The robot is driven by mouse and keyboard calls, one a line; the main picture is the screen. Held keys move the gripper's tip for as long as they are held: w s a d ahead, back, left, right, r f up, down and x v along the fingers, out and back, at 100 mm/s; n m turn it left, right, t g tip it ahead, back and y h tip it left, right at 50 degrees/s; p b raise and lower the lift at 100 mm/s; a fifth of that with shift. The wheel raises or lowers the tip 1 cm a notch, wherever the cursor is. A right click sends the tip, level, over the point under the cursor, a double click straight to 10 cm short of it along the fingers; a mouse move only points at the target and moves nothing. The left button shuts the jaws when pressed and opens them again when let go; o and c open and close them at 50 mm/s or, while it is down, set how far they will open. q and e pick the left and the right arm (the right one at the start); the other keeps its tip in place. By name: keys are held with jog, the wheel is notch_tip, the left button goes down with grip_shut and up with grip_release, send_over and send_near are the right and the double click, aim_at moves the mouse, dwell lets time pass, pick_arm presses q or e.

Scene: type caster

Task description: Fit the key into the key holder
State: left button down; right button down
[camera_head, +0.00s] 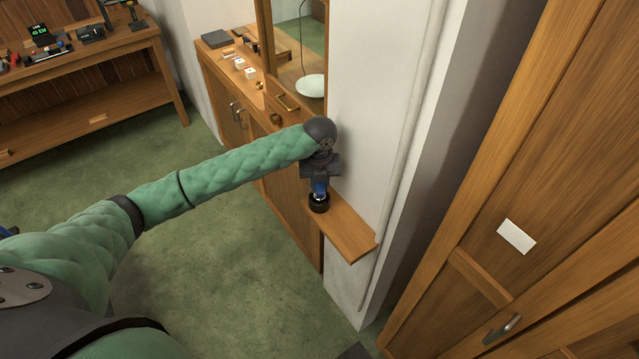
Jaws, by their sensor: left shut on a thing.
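My left gripper (319,187) is at the end of the green padded arm and points down beside the white wall. It is shut on a small blue piece, probably the key, whose shape is mostly hidden by the jaws. Directly below is a round black piece (319,204), at the left end of the small wooden wall shelf (350,234). I cannot tell whether this is the key holder or part of what I hold, nor whether it touches the shelf. My right gripper is not in view.
A wooden cabinet (225,85) with a mirror and small items on top stands behind the arm. A workbench (90,50) with tools is at the upper left. A wooden door (530,170) fills the right. The green floor between is clear.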

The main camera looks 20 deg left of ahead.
pick_arm(q)
jog(key=shift+f, duration=0.25)
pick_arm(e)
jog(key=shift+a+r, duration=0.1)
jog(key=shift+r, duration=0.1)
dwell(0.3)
pick_arm(q)
jog(key=c, duration=1.1)
grip_release()
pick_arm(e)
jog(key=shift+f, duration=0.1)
pick_arm(q)
jog(key=shift+r, duration=0.3)
notch_tip(320, 180, up, 5)
jog(key=b, duration=0.3)
jog(key=shift+r, duration=1.1)
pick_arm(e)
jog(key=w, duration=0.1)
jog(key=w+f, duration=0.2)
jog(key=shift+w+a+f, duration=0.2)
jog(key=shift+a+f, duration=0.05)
